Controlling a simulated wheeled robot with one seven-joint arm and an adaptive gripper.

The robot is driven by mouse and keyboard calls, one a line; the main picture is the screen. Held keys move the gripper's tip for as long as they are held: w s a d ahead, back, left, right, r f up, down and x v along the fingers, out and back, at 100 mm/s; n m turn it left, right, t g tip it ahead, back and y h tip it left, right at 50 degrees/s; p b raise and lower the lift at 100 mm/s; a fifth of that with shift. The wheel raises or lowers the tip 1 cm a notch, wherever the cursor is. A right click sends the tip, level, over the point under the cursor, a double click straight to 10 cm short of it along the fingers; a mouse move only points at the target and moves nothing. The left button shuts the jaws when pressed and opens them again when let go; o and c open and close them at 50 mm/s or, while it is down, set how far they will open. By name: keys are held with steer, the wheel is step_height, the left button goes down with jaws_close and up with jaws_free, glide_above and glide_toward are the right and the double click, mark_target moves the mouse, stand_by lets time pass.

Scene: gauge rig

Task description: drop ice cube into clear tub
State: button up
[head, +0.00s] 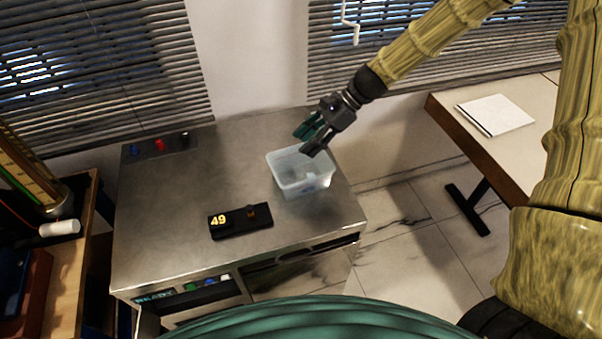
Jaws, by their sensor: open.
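The clear tub (288,186) stands on the right part of the metal cabinet top. My gripper (306,142) is above the tub's back edge, with its green fingers apart and nothing visible between them. A small pale, see-through block, which looks like the ice cube (311,177), shows inside the tub towards its right side. Its outline is faint against the tub's walls. My gripper does not appear to touch it.
The metal cabinet top (170,220) carries a black box with a lit "49" (228,222) in front of the tub. A panel with coloured knobs (160,145) is at the back left. A desk with white paper (496,115) stands right, across a floor gap.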

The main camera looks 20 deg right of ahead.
steer(key=v, duration=1.1)
steer(key=shift+d+r, duration=0.25)
steer(key=shift+d, duration=0.05)
